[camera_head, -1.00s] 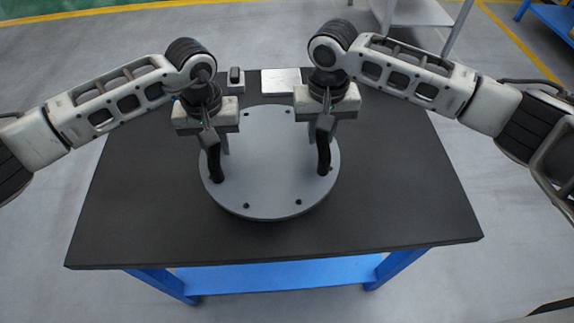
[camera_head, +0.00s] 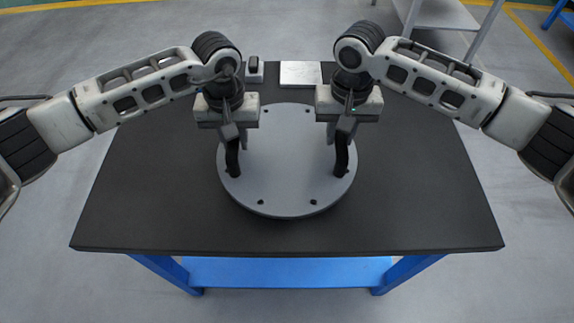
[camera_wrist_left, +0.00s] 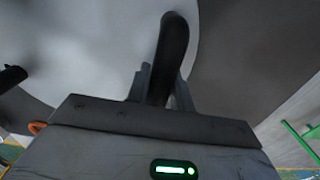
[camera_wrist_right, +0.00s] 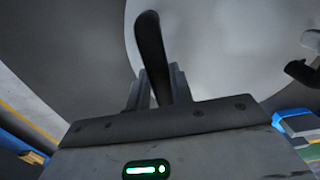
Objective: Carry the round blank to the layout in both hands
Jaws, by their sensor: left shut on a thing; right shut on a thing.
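The round blank (camera_head: 288,165) is a flat grey disc with small holes near its rim and two upright black handles. In the head view it is over the middle of the dark table; I cannot tell whether it touches the top. My left gripper (camera_head: 232,150) is shut on the left black handle, which shows between its fingers in the left wrist view (camera_wrist_left: 170,55). My right gripper (camera_head: 341,150) is shut on the right black handle, which shows in the right wrist view (camera_wrist_right: 152,55). No separate layout can be made out.
The dark tabletop (camera_head: 140,210) is bare on the left, right and front. A pale flat plate (camera_head: 300,73) and a small block with a dark top (camera_head: 254,70) sit at the back edge. A grey stand (camera_head: 440,14) is behind the table.

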